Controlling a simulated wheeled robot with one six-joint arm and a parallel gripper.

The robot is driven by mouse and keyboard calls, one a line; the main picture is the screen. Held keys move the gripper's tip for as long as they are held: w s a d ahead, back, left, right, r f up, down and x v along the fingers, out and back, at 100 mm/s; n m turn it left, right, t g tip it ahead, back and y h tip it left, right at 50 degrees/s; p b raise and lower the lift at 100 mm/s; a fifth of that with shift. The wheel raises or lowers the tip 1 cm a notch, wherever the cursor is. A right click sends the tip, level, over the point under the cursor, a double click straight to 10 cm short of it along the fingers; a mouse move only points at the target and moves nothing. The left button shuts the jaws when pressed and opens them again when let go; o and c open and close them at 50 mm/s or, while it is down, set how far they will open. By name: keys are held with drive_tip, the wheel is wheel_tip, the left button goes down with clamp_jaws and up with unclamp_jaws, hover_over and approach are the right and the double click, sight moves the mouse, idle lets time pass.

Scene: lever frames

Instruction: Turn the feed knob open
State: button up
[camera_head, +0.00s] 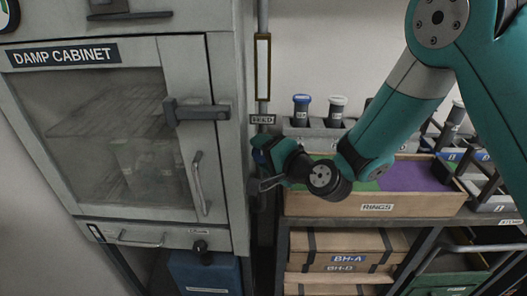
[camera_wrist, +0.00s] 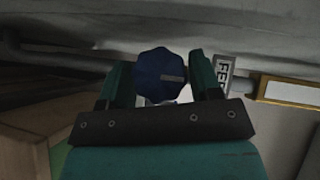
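The feed knob (camera_wrist: 158,75) is dark blue and faceted, with a pale pointer mark lying roughly horizontal and toward the right in the wrist view. In the head view a little of its blue (camera_head: 259,158) shows at the end of my gripper, just below the FEED label (camera_head: 262,119). My gripper (camera_wrist: 162,80) has one teal finger on either side of the knob. The fingers stand apart, and their inner edges meet the knob's sides in the picture. I cannot tell whether they press on it.
The damp cabinet (camera_head: 222,110) with its latch handle (camera_head: 197,111) stands close to the left of my gripper. A vertical pipe (camera_head: 263,50) runs above the knob. The wooden rings box (camera_head: 376,208) sits on a rack at the right, below my forearm. Capped bottles (camera_head: 301,110) stand behind.

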drive_tip(key=c, duration=0.5)
drive_tip(key=shift+r+p, duration=0.35)
drive_tip(key=shift+p, duration=0.9)
drive_tip(key=shift+c, duration=0.2)
drive_tip(key=shift+n+h+p, duration=0.3)
drive_tip(key=shift+h+p, duration=0.1)
drive_tip(key=shift+p, duration=0.65)
drive_tip(key=shift+f+g, duration=0.25)
drive_tip(key=shift+g, duration=0.05)
drive_tip(key=o, duration=0.9)
